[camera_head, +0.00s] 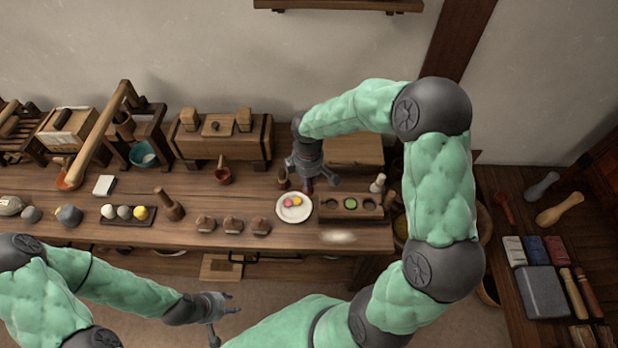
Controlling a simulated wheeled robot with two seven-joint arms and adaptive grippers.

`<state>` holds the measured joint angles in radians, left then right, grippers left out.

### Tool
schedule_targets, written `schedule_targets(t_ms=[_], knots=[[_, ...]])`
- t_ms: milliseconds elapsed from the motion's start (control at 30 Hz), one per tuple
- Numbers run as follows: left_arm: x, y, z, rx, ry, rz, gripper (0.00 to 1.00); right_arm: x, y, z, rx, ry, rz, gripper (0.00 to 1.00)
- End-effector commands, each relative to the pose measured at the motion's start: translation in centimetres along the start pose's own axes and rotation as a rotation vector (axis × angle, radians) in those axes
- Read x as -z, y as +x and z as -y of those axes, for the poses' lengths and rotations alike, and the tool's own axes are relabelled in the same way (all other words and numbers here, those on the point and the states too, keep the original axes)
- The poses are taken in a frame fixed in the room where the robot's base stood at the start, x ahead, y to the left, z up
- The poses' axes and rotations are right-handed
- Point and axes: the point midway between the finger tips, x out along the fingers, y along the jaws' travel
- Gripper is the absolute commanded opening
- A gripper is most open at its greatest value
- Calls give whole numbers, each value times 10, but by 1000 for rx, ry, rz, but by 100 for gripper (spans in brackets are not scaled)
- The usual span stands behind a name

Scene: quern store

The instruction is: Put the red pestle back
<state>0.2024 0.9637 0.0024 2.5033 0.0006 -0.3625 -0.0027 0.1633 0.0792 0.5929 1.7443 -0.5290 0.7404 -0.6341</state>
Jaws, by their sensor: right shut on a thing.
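My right gripper (307,183) is above the back of the long wooden table, between the plate and the rack behind it. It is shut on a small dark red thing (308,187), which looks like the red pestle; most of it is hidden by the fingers. Just right of it is a wooden block with round hollows (333,212), one holding something green. A pale pestle-shaped piece (378,183) stands behind the block. My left gripper (222,318) is open and empty, low in front of the table.
A white plate (293,216) with pink and yellow pieces is left of the block. A side table (505,280) at right holds a red tool (503,208).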

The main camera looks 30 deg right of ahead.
Motion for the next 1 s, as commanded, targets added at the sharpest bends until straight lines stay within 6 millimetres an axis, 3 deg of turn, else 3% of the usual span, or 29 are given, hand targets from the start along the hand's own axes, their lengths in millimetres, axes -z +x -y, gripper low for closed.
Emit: schedule_targets(t_ms=[267, 500, 833, 1000], knots=[[1, 17, 6, 0, 0, 0, 40, 9, 31, -59, 0, 3, 0, 0], [1, 29, 10, 0, 0, 0, 40, 14, 67, -88, 1, 2, 0, 0], [1, 35, 12, 0, 0, 0, 40, 16, 85, -103, 1, 3, 0, 0], [2, 48, 17, 0, 0, 0, 40, 16, 111, -104, 2, 1, 1, 0]])
